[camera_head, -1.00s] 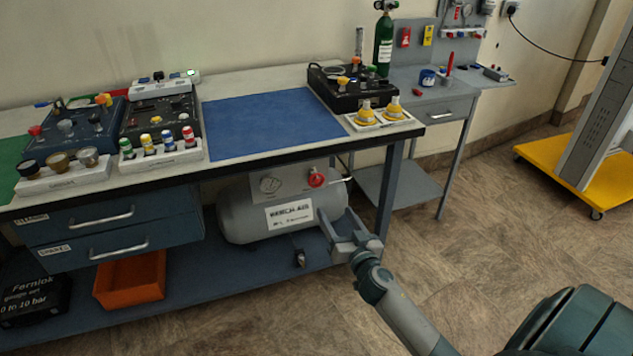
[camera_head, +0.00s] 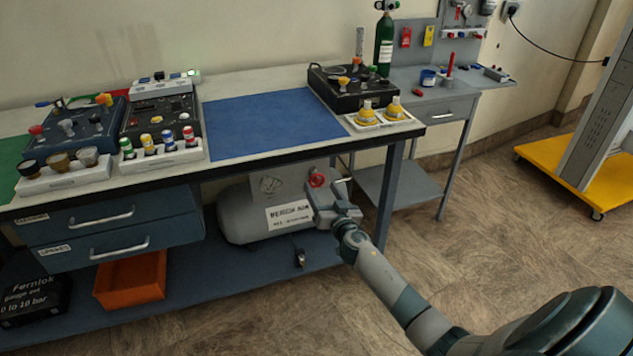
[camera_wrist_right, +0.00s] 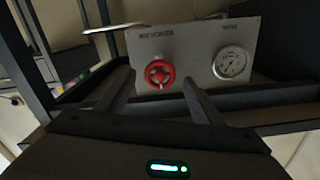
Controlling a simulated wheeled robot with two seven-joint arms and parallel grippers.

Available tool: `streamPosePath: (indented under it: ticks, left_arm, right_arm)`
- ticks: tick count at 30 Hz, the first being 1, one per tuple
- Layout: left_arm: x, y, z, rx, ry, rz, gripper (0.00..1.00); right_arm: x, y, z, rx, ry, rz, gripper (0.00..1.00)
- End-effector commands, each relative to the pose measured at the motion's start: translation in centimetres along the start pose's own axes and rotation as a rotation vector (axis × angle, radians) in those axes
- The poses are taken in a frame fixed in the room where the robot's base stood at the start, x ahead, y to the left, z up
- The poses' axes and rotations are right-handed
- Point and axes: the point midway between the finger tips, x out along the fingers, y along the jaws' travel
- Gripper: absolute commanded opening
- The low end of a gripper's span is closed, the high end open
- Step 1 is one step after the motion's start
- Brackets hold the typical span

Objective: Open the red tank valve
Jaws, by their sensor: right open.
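The red tank valve (camera_head: 317,180) is a small round handwheel on a grey panel above the grey air tank (camera_head: 240,217) under the bench. It also shows in the right wrist view (camera_wrist_right: 160,73), beside a round gauge (camera_wrist_right: 229,63) on the same panel. My right gripper (camera_head: 327,190) is in front of the tank, just below the valve in the head view. In the right wrist view its two fingers (camera_wrist_right: 158,97) are apart, with the valve beyond and between them. Nothing is held, and the fingers appear not to touch the valve. My left gripper is out of view.
The bench top edge (camera_head: 300,152) overhangs the tank. A bench leg (camera_head: 389,200) stands just right of my right gripper. Drawers (camera_head: 120,230) and an orange bin (camera_head: 131,281) are at the left. The floor (camera_head: 480,240) to the right is clear.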

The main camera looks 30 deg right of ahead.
Motion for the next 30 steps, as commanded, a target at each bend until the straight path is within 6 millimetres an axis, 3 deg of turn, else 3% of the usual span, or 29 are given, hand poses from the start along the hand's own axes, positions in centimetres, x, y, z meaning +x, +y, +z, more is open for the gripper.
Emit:
streamPosePath:
  ticks: [9,24,25,30]
  left_arm:
    - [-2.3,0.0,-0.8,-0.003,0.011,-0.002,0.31]
    - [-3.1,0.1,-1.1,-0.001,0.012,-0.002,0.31]
    - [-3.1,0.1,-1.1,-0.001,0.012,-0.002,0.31]
    - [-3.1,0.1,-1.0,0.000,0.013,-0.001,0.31]
  right_arm:
    - [4.2,0.0,0.1,0.000,0.001,0.000,0.61]
    - [5.3,0.0,0.0,0.000,0.000,0.000,0.61]
    - [5.3,0.0,0.0,0.000,0.000,0.001,0.59]
    - [5.3,0.0,0.0,0.000,0.000,0.001,0.20]
